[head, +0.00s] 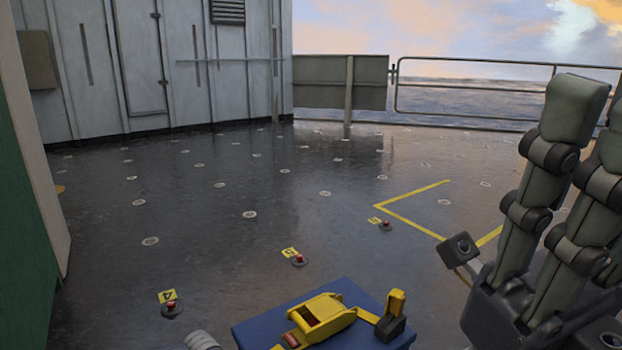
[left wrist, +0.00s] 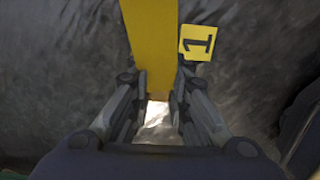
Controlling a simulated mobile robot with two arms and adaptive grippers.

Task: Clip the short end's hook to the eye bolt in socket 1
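In the left wrist view a yellow strap (left wrist: 150,40) runs from the top edge down between the fingers of my left gripper (left wrist: 162,85). The fingers flank the strap's lower end closely on both sides and appear to clasp it. A bright patch shows below it between the fingers; I cannot tell whether it is the hook. A yellow tag marked 1 (left wrist: 197,43) lies just right of the strap. The eye bolt in socket 1 is not clearly visible. In the head view my right gripper (head: 590,120) is raised at the right, partly cut off; its opening is unclear.
A yellow ratchet (head: 325,314) sits on a blue block (head: 262,330) at the bottom. Tags 4 (head: 167,296) and 5 (head: 290,252) stand by red-topped fittings on the deck. A yellow-lined corner (head: 412,228) lies beyond. The wet deck behind is clear up to a wall and railing.

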